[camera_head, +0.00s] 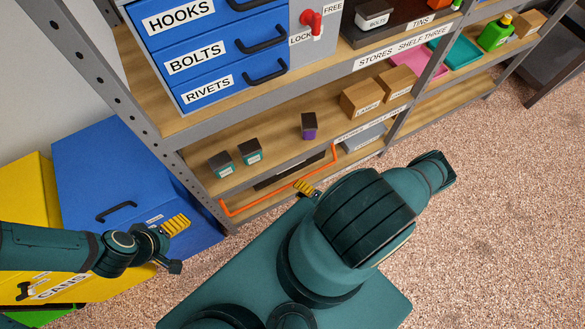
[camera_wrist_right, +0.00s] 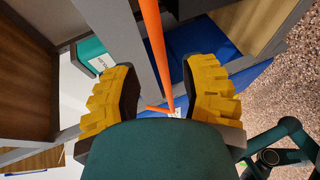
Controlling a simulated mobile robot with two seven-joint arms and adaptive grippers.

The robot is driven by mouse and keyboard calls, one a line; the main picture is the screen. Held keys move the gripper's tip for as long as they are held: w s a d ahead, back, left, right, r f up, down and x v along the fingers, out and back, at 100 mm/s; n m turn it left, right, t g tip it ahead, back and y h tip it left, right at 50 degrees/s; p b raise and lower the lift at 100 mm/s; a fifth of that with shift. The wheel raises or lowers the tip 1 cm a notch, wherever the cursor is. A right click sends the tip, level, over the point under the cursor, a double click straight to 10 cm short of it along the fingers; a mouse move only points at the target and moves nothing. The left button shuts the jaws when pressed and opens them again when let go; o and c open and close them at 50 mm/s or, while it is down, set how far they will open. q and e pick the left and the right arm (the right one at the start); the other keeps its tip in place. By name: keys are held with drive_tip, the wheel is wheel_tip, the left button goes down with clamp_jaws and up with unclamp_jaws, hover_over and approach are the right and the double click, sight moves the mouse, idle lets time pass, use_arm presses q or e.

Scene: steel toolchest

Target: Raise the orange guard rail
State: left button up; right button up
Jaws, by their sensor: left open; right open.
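The orange guard rail (camera_head: 268,200) is a thin bar with bent ends, along the front of a low shelf of the steel rack. My right gripper (camera_head: 306,187) is open beside the rail's middle, partly hidden by my right arm. In the right wrist view, the rail (camera_wrist_right: 158,50) runs through the gap between the yellow fingers of my right gripper (camera_wrist_right: 165,85); neither finger is shut on it. I cannot tell how deep in the gap it lies. My left gripper (camera_head: 174,245) is open and empty in front of the blue box, away from the rail.
Small dark-topped boxes (camera_head: 250,151) and a purple one (camera_head: 309,127) stand on the shelf above the rail. A blue box (camera_head: 105,175) and a yellow bin (camera_head: 28,190) stand left of the rack. Blue drawers (camera_head: 215,57) are above. Open floor (camera_head: 500,200) lies right.

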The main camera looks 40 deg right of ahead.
drive_tip(key=v, duration=0.7)
drive_tip(key=shift+s, duration=0.35)
drive_tip(key=shift+r, duration=0.1)
